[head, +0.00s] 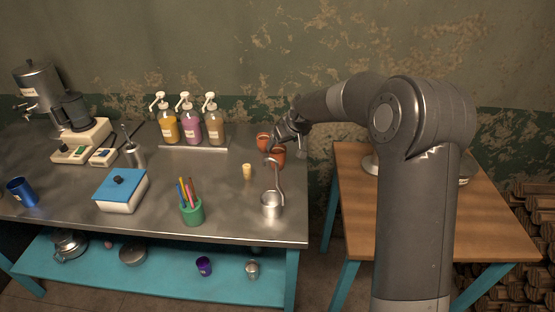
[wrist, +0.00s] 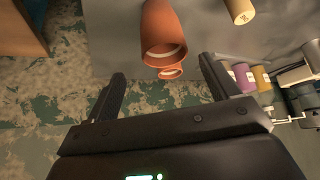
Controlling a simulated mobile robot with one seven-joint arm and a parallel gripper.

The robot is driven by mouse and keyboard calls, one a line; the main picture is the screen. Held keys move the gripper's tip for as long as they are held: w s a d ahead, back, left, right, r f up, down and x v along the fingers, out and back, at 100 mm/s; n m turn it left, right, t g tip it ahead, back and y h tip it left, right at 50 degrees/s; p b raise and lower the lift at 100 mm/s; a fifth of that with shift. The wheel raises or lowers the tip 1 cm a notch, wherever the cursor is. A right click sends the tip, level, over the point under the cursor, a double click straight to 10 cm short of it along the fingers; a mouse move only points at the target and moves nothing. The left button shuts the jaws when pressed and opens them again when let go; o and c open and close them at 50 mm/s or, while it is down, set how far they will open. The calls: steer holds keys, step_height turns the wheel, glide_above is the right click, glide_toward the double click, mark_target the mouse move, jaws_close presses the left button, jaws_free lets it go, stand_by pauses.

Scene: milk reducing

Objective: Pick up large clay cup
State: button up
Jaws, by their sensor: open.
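Two orange-brown clay cups stand upright at the right end of the metal table. The front, larger-looking clay cup (head: 278,158) is partly hidden by my gripper and a ladle handle; it also shows large in the wrist view (wrist: 160,22). The other clay cup (head: 262,140) stands behind it, nearer the wall, and shows its rim in the wrist view (wrist: 171,73). My gripper (wrist: 161,68) is open and empty. In the wrist view, the front cup appears ahead of the gap between the fingers, without visible contact. In the head view my gripper (head: 286,138) is above and close to the cups.
A metal pot (head: 271,205) with a tall hooked handle stands in front of the cups. A small tan cup (head: 247,171) is to their left. Pump bottles (head: 189,126) stand farther left along the wall. A wooden table (head: 358,217) is at the right, beyond a gap.

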mark_target(278, 150)
steer(key=x, duration=0.6)
steer(key=shift+s+a+f, duration=0.2)
steer(key=shift+s+f, duration=0.1)
steer(key=shift+f, duration=0.05)
steer(key=shift+c, duration=0.5)
steer(key=c, duration=1)
steer(key=shift+r, duration=0.2)
